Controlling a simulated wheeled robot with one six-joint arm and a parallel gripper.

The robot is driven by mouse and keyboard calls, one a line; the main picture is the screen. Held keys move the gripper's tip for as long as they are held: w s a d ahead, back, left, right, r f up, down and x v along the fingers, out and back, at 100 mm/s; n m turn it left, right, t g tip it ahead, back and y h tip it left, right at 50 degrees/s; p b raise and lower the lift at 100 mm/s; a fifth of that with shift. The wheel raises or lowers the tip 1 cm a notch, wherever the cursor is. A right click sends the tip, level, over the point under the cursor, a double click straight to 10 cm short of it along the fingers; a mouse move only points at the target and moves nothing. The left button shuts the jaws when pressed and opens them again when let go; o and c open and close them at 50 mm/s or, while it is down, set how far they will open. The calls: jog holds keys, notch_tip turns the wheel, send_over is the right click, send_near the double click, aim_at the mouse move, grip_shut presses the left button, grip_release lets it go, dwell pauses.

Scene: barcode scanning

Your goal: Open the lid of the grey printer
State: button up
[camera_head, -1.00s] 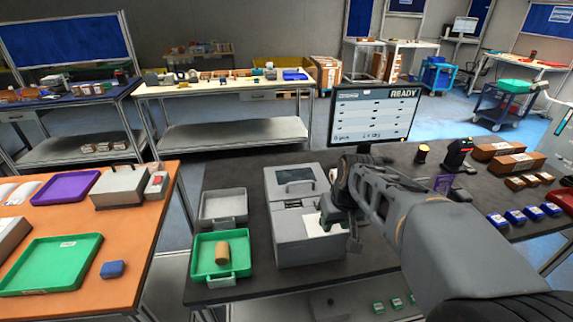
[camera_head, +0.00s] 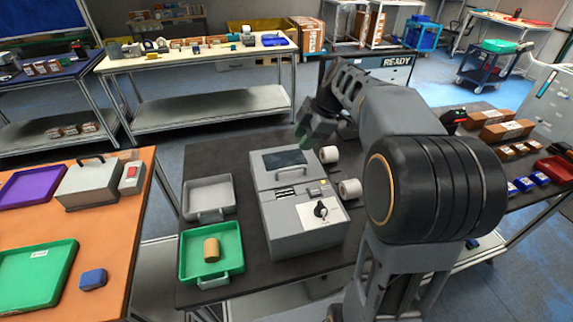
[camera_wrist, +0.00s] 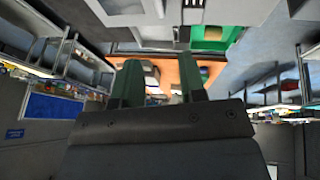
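The grey printer (camera_head: 300,232) stands on the dark table in the head view. Its top part (camera_head: 266,177) has a dark window (camera_head: 284,160) and looks shut. A black knob (camera_head: 320,210) sits on a white label on its lower top face. My gripper (camera_head: 310,130), with green fingers, is raised beyond the printer's back right corner, apart from it. In the wrist view, the two green fingers (camera_wrist: 160,85) stand apart with nothing seen between them.
White rolls (camera_head: 350,189) lie at the printer's right side. A grey tray (camera_head: 209,196) and a green tray (camera_head: 190,262) holding a brown cylinder (camera_head: 211,250) are to its left. A monitor (camera_head: 392,70) stands behind my arm. Boxes (camera_head: 502,132) lie on the right.

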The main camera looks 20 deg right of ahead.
aim_at(285, 170)
jog(key=p+x, duration=0.1)
jog(key=x, duration=1.1)
jog(key=shift+f+p, duration=0.2)
jog(key=shift+p, duration=0.2)
grip_shut()
